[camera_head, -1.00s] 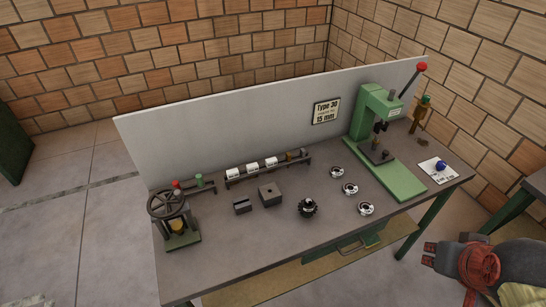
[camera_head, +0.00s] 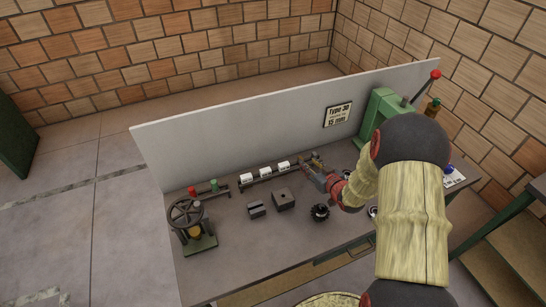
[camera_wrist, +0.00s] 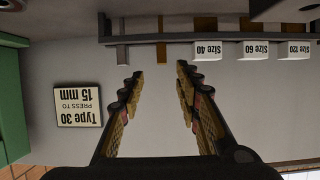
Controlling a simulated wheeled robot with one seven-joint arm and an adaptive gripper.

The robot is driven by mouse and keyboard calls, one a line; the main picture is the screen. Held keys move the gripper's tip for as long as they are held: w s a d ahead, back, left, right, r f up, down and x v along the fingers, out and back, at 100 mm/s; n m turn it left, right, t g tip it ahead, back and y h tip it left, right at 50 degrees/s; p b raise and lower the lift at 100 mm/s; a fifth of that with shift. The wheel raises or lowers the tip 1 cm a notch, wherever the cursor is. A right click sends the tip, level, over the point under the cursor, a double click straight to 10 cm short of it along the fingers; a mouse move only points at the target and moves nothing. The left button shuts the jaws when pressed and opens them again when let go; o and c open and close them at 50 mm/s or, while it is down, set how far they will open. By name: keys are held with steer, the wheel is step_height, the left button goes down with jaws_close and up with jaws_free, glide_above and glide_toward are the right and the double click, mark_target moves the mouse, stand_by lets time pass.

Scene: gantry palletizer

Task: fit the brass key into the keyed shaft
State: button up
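My gripper (camera_head: 314,165) reaches over the bench toward the right end of the rack at the back. In the upside-down wrist view my gripper (camera_wrist: 157,78) is open, with its fingers well apart and nothing between them. A brass-brown upright piece (camera_wrist: 178,25) stands at the rack, beyond the fingertips; I cannot tell whether it is the brass key. In the head view my gripper covers that end of the rack. A dark toothed round part (camera_head: 320,212) stands on the bench in front; I cannot tell whether it holds the keyed shaft.
The rack (camera_wrist: 140,39) carries white size labels (camera_wrist: 252,50). Two grey blocks, one smaller (camera_head: 257,209) and one larger (camera_head: 284,199), sit left of the toothed part. A handwheel press (camera_head: 188,215) is at left, a green press (camera_head: 376,112) at right. A back panel (camera_head: 230,130) closes the bench.

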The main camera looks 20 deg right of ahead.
steer(key=x, duration=0.8)
steer(key=shift+s+a+f+b, duration=0.15)
steer(key=shift+f+b, duration=0.05)
steer(key=shift+b, duration=0.15)
steer(key=shift+c, duration=1.4)
steer(key=shift+r, duration=0.1)
jaws_close()
